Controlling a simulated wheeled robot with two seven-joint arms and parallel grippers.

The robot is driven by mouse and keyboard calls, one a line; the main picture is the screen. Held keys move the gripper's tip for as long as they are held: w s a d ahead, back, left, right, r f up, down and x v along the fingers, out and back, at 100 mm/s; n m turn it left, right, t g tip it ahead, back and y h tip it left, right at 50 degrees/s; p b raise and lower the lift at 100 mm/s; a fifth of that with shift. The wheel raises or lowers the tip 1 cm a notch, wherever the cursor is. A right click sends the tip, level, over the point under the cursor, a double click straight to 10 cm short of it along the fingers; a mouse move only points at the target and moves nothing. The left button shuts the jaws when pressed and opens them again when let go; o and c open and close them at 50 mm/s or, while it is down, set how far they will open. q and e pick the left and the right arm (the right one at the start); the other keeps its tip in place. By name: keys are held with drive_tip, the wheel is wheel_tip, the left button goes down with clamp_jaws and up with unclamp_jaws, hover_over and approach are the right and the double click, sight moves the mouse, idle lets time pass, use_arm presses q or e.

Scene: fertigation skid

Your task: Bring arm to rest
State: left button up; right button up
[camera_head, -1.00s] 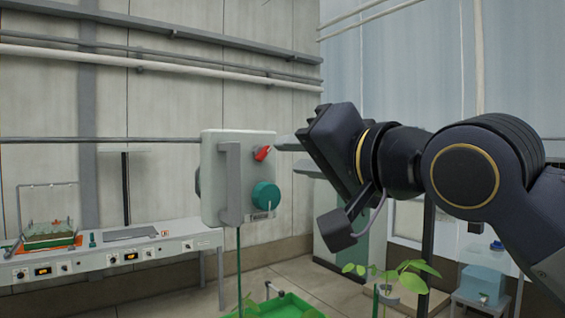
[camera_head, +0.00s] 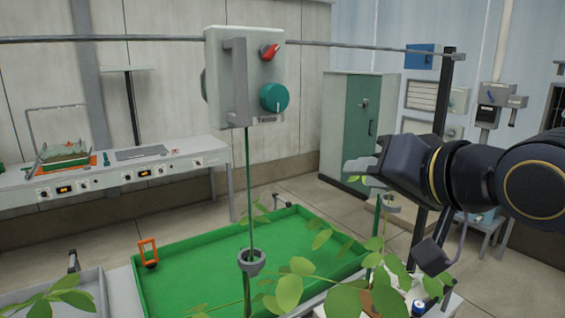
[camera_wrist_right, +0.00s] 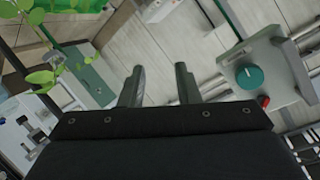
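My right arm comes in from the right in the head view, and its dark gripper (camera_head: 360,172) points left in free air. In the right wrist view the two grey fingers (camera_wrist_right: 159,86) stand apart with nothing between them, so the gripper is open. The pale control box (camera_head: 226,72) with a red lever (camera_head: 270,52) and a teal knob (camera_head: 274,98) hangs to the left, apart from the fingers. The box also shows at the right of the wrist view (camera_wrist_right: 285,72). My left gripper is in neither view.
A long bench (camera_head: 200,150) stands at the left. A grey cabinet with a green door (camera_head: 362,120) stands behind the gripper. A dark post (camera_head: 428,210) rises close to the arm.

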drive_tip(key=s+d+f+g+h, duration=0.1)
drive_tip(key=s+d+f, duration=0.15)
drive_tip(key=f, duration=0.45)
drive_tip(key=s+d+f+g+h, duration=0.1)
drive_tip(key=s+d+f+g, duration=0.15)
drive_tip(key=f, duration=0.45)
drive_tip(key=s+d+f+g+h, duration=0.1)
drive_tip(key=s+d+f, duration=0.15)
drive_tip(key=f, duration=0.45)
drive_tip(key=s+f+g, duration=0.2)
drive_tip(key=s+f, duration=0.8)
drive_tip(key=f, duration=0.4)
drive_tip(key=shift+d+f+y, duration=0.2)
drive_tip(key=shift+d+y, duration=0.1)
drive_tip(key=shift+d, duration=0.05)
drive_tip(key=shift+g, duration=0.25)
